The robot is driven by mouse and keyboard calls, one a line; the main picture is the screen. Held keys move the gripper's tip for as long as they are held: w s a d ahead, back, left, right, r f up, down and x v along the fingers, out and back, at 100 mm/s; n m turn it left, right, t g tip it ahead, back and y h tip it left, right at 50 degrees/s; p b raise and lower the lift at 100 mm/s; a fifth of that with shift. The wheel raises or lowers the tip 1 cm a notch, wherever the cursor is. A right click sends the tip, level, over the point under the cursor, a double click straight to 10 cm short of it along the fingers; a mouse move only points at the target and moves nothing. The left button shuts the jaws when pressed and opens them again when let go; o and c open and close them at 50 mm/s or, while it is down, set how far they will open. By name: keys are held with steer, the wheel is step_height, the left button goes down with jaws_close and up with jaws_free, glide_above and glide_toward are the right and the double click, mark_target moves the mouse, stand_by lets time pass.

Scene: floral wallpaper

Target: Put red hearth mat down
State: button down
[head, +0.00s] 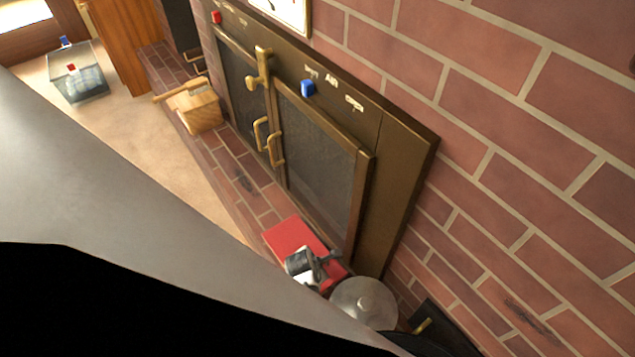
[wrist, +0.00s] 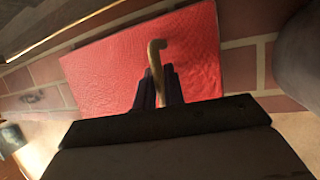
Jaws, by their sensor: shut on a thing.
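The red hearth mat (head: 288,236) is a flat red rectangle low in front of the stove doors, over the brick hearth. In the wrist view the mat (wrist: 110,68) fills the upper middle, beyond my fingers. My gripper (head: 318,262) is at the mat's near part. In the wrist view my gripper (wrist: 158,88) is shut on a brass hooked piece (wrist: 156,58) that stands out against the mat. The piece looks like the mat's handle, but its join is hidden. I cannot tell whether the mat touches the bricks.
The dark stove front (head: 318,145) with brass handles stands beside the mat, against a brick wall (head: 490,120). A round grey lid (head: 364,302) is near my gripper. A wooden box (head: 199,110) sits farther along the hearth. A glass box (head: 80,85) stands on the carpet.

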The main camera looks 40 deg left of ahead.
steer(key=shift+w+f, duration=0.2)
steer(key=shift+f, duration=0.4)
steer(key=c, duration=1.5)
jaws_free()
steer(key=shift+r, duration=0.1)
